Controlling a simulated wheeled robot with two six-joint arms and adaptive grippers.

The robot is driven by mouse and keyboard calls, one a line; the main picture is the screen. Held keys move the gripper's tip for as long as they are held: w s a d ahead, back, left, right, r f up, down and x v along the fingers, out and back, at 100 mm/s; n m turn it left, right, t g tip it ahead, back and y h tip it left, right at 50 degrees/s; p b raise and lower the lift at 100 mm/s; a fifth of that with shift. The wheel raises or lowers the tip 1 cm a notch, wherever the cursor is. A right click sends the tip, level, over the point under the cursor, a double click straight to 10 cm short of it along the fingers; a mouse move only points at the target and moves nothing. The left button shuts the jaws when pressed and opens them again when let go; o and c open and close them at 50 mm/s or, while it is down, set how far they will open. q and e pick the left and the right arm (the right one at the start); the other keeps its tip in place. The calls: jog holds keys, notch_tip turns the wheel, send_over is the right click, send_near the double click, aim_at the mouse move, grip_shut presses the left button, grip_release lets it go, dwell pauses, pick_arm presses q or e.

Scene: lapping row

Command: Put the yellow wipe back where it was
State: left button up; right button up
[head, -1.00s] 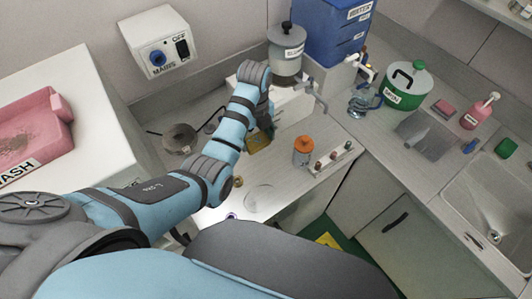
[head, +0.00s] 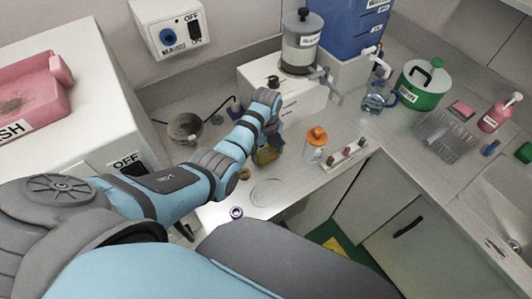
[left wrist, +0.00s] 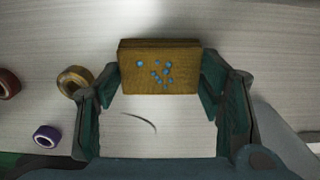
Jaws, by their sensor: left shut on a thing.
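The yellow wipe (head: 267,156) is a small ochre block at my left gripper (head: 264,153), over the pale bench. In the left wrist view the wipe (left wrist: 158,72) shows a brownish-yellow face with several blue specks. The dark green fingers of my left gripper (left wrist: 160,84) lie on either side of it, shut on it. I cannot tell whether the wipe touches the bench. A faint round outline (head: 267,193) lies on the bench nearer the front edge. My right gripper is not in view.
An orange-capped bottle (head: 315,143) and a small rack (head: 346,154) stand right of the wipe. A brass ring (left wrist: 75,80) and a purple ring (left wrist: 46,136) lie to the left. A white box (head: 285,95) with a grey canister (head: 300,45) stands behind.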

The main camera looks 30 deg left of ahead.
aim_at(267, 153)
pick_arm(q)
jog(key=shift+w+f, duration=0.1)
jog(key=o, duration=1.2)
jog(key=shift+w, duration=0.1)
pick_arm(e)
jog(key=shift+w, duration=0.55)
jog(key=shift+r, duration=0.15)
pick_arm(q)
notch_tip(267, 153, up, 12)
jog(key=p, duration=0.3)
jog(key=shift+d+r, duration=0.1)
jog(key=shift+r, duration=0.1)
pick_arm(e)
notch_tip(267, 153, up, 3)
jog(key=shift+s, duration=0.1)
pick_arm(q)
jog(key=shift+f, duration=0.1)
